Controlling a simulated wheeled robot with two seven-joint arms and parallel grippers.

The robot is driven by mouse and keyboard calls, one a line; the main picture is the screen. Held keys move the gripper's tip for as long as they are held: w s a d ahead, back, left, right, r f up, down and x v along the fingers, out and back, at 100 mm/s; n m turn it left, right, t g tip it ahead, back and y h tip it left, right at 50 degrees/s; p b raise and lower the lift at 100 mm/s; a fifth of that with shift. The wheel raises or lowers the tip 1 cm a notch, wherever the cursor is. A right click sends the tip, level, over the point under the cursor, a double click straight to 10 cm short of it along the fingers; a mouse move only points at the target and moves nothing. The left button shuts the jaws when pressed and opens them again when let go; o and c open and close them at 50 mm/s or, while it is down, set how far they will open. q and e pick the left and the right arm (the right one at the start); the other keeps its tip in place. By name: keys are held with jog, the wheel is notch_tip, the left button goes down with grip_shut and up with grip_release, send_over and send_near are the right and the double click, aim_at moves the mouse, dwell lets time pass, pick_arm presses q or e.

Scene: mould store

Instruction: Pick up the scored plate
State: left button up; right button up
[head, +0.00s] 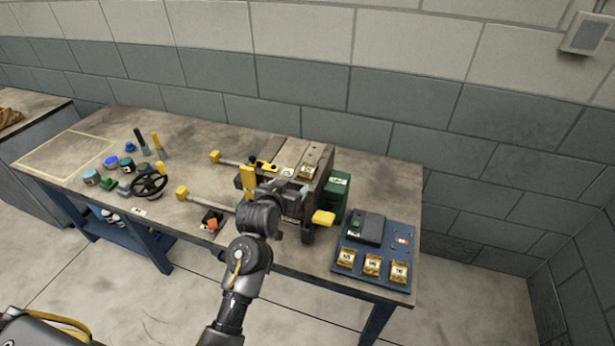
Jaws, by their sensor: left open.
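I cannot make out a plate with clear score marks. Three small gold pieces with white labels, at left (345,258), middle (371,265) and right (398,272), lie on a blue board (376,284) at the right end of the bench. A dark blocky fixture (318,178) with pale labels on top stands left of the board. My left gripper (286,198) is open at the near side of this fixture, and my own wrist partly hides it. I see nothing held in it. My right gripper is out of view.
The bench (185,133) carries yellow-ended rods, a black handwheel (149,184), several small jars (111,162) and a red-orange button box (212,220). A green block (338,192) and a dark grey box (365,228) stand at the right. A yellow-outlined area (62,155) at the left is clear.

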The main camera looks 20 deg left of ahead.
pick_arm(q)
send_near(308, 170)
jog(key=w+f, duration=0.1)
jog(key=shift+w+d+f+h+p, duration=0.1)
jog(key=shift+w+f+h+p, duration=0.2)
jog(key=shift+w+p, duration=0.15)
jog(key=shift+w, duration=0.2)
jog(key=shift+w+p, duration=0.3)
jog(key=p+x, duration=0.1)
jog(key=x, duration=0.2)
jog(key=shift+w+a+r, duration=0.15)
jog(key=shift+w+a, duration=0.05)
jog(key=shift+w, duration=0.05)
jog(key=shift+w+f, duration=0.35)
jog(key=shift+w, duration=0.2)
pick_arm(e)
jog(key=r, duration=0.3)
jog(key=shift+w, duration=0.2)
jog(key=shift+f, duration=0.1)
pick_arm(q)
jog(key=shift+r, duration=0.1)
jog(key=c, duration=1.4)
